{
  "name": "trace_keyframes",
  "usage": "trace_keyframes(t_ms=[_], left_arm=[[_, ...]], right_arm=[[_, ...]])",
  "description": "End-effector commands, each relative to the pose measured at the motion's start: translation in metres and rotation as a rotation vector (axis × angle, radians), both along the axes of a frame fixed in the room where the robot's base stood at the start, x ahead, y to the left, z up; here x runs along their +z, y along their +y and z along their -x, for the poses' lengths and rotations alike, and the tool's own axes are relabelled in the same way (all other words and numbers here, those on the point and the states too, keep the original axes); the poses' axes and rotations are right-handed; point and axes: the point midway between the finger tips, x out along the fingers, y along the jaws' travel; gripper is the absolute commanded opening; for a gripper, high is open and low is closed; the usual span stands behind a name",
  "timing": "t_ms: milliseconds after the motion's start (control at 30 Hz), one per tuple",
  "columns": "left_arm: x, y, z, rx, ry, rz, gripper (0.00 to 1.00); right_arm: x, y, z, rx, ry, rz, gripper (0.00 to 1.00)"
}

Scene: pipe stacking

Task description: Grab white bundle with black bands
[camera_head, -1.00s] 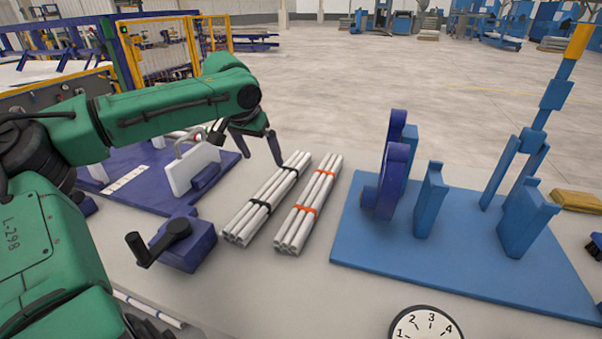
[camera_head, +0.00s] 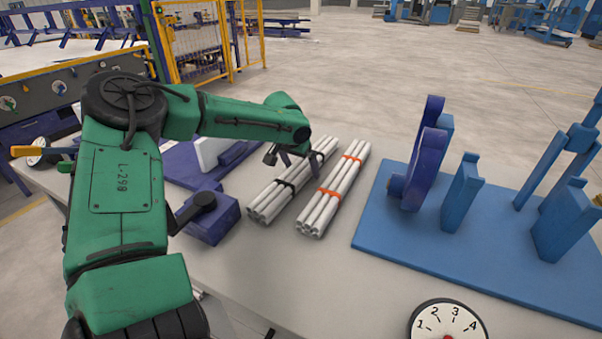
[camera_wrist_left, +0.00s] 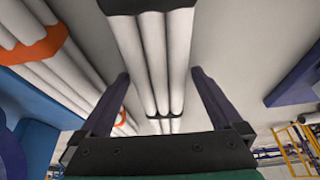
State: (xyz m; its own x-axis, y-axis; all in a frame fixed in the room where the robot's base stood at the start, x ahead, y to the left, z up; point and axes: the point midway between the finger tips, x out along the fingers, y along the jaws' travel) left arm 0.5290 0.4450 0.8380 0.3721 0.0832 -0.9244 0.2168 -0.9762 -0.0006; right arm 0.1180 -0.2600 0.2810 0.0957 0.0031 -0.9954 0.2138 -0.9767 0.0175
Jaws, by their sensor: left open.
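The white bundle with black bands (camera_head: 272,203) lies on the table, a stack of white pipes tied by two black bands. My left gripper (camera_head: 295,160) is over its far part, fingers pointing down at it. In the left wrist view the open fingers (camera_wrist_left: 160,74) stand to either side of the bundle (camera_wrist_left: 155,60), with gaps between them and the pipes. Nothing is held. My right gripper is in neither view.
A similar white bundle with orange bands (camera_head: 322,208) lies close on the right. A purple crank block (camera_head: 215,222) stands on the left. A blue base (camera_head: 400,240) with upright parts is on the right, and a dial (camera_head: 448,322) at the front.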

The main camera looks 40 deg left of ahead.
Motion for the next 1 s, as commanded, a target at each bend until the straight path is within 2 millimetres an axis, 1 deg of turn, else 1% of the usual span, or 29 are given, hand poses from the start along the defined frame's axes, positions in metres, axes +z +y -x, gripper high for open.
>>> trace_keyframes(t_ms=[67,100,167,200,267,300,333,533,633,667,767,800,900,1000], left_arm=[[0.001,0.0,0.0,0.0,0.0,0.0,1.0],[0.001,0.0,0.0,0.0,0.0,0.0,0.85],[0.001,0.0,0.0,0.0,0.0,0.0,0.62],[0.001,0.0,0.0,0.0,0.0,0.0,0.46],[0.001,0.0,0.0,0.0,0.0,0.0,0.23],[0.001,0.0,0.0,0.0,0.0,0.0,0.08],[0.001,0.0,0.0,0.0,0.0,0.0,0.0],[0.002,0.0,0.0,0.0,-0.002,0.0,0.0],[0.011,0.0,-0.001,0.001,-0.004,0.001,0.0],[0.016,0.0,-0.001,0.001,-0.005,0.001,0.0],[0.04,0.0,-0.001,0.001,-0.007,0.001,0.0],[0.052,0.0,-0.001,0.001,-0.008,0.001,0.0],[0.077,0.0,-0.001,0.001,-0.006,0.001,0.0],[0.096,0.0,-0.001,0.002,-0.004,0.0,0.0]], right_arm=[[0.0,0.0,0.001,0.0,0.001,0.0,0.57],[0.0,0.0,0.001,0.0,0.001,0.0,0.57],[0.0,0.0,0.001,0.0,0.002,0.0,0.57],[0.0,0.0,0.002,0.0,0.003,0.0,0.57],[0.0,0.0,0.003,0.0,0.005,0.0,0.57],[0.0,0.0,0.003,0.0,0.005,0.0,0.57],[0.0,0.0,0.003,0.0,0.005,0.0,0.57],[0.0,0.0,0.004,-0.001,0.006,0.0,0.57],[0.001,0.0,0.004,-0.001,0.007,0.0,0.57],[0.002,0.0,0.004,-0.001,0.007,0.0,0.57],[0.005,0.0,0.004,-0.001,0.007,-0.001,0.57],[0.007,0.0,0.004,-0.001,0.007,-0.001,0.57],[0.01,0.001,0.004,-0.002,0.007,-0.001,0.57],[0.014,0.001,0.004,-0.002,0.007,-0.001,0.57]])
